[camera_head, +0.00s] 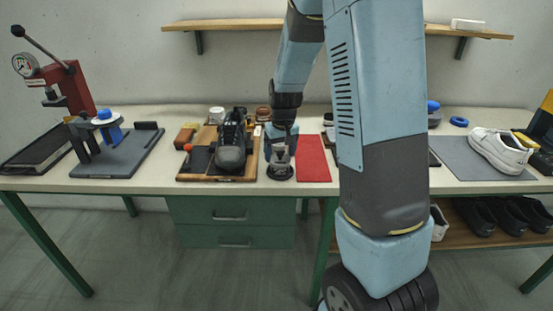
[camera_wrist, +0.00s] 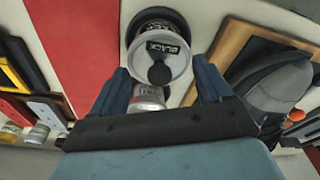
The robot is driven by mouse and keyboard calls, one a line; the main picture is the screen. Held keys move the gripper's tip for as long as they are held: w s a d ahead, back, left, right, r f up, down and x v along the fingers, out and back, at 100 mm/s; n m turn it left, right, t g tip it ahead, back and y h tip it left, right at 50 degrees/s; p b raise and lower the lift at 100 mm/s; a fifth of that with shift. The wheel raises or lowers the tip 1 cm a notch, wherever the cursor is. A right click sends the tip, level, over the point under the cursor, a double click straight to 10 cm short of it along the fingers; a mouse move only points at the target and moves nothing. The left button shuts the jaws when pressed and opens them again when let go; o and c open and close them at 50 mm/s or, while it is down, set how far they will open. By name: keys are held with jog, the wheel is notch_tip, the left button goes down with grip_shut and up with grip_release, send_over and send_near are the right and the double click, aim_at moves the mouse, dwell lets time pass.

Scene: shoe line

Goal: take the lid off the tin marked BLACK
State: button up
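The tin marked BLACK (camera_wrist: 152,42) shows in the wrist view at the top middle, with a grey round top, a black band lettered BLACK and a small dark knob (camera_wrist: 159,75). In the head view the dark tin (camera_head: 280,173) is on the table between the shoe board and the red mat. My gripper (camera_head: 281,156) is just above it, pointing down. In the wrist view my gripper (camera_wrist: 162,74) has its two blue fingers apart, one on each side of the knob. I see no finger touching the knob; the exact height gap cannot be told.
A board with a dark shoe (camera_head: 231,150) stands close left of the tin. A red mat (camera_head: 313,158) lies close right. Small jars (camera_head: 263,114) stand behind. A wall shelf (camera_head: 230,24) is above. My arm hides part of the table.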

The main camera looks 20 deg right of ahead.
jog(key=c, duration=0.4)
jog(key=shift+r, duration=0.1)
jog(key=shift+c, duration=0.2)
